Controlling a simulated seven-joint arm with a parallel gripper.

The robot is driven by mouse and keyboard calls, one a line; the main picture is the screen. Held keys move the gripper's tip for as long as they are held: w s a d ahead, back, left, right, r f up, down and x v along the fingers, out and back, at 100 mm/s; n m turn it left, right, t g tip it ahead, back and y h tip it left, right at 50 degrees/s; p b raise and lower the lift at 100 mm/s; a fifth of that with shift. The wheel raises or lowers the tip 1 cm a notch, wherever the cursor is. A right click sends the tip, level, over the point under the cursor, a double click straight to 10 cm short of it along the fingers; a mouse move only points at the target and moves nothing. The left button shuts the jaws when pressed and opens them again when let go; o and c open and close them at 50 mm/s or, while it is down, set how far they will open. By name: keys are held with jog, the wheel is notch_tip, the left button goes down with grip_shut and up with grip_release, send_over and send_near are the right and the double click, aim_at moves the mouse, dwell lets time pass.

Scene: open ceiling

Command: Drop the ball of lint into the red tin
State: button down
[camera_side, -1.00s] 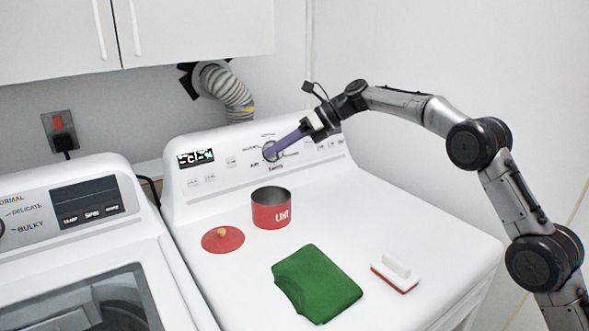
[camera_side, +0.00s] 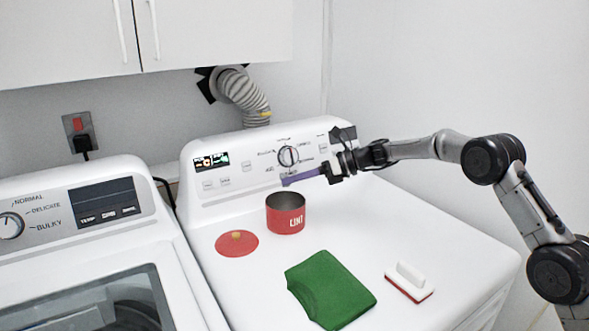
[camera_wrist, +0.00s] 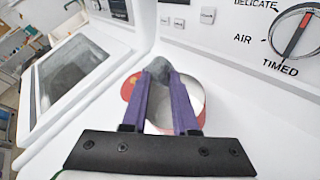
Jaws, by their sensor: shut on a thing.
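The red tin (camera_side: 280,222), marked LINT, stands upright and open on top of the white dryer. My gripper (camera_side: 287,181) has purple fingers and is just above the tin's mouth in the side view. In the wrist view my fingers close on a grey fuzzy ball of lint (camera_wrist: 158,66) at their tips. The lint is over or near the open mouth of the tin (camera_wrist: 192,90), whose inside partly shows behind the fingers. I cannot make out the lint in the side view.
A red lid with a tan knob (camera_side: 237,244) lies left of the tin. The dryer's control panel (camera_side: 240,167) rises behind. A washer (camera_side: 85,245) stands at left.

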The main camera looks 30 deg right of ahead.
aim_at(295, 197)
jog(key=shift+f, duration=2.5)
jog(key=c, duration=0.7)
grip_release()
jog(key=shift+o, duration=0.5)
jog(key=shift+f, duration=0.15)
jog(key=shift+r, duration=3.7)
